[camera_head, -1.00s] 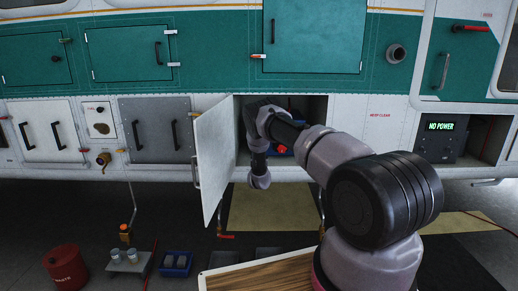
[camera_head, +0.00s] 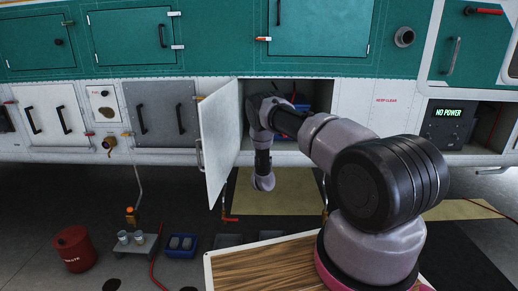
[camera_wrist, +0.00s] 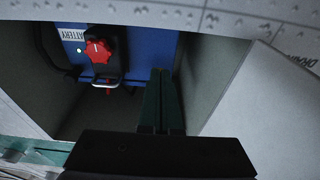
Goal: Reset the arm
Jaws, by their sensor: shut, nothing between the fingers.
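My arm (camera_head: 310,140) reaches to the open compartment in the helicopter's side in the head view. My gripper is hidden there behind my own arm. In the wrist view my gripper (camera_wrist: 158,100) shows as two dark green fingers, pressed together with nothing between them. It points into the compartment. Beyond it is a blue battery panel (camera_wrist: 148,50) with a red star-shaped knob (camera_wrist: 97,50) on a dark block, a metal handle (camera_wrist: 92,84) below it and a small lit lamp. The fingers are apart from the knob, to its right.
The white compartment door (camera_head: 217,150) stands open left of my arm. A "NO POWER" display (camera_head: 447,112) is at the right. A red bucket (camera_head: 73,249), a small stand (camera_head: 133,246) with cups and a blue tray (camera_head: 181,252) are on the floor at left. A wood-topped surface (camera_head: 262,265) is below my arm.

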